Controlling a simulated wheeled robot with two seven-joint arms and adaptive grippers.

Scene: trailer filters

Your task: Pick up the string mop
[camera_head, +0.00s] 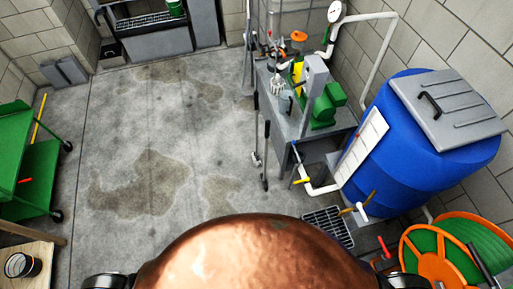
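I cannot make out the string mop for certain. A small whitish, stringy-looking shape (279,86) shows at the left end of the grey bench and may be a mop head, but it is too small to tell. Two thin dark upright poles stand at the bench's left side, one farther back (256,128) and one nearer (266,150). Their lower ends are near the floor, and I cannot tell what tools they belong to. Neither of my grippers can be made out; only dark rounded parts show at the bottom edge, beside a large copper-coloured dome.
A blue tank (400,150) with a grey lid (450,108) stands right of the grey bench (300,118). A floor grate (328,226) and an orange-and-green reel (450,250) are at lower right. A green cart (38,165) stands left. The middle concrete floor (150,120) is clear, with damp patches.

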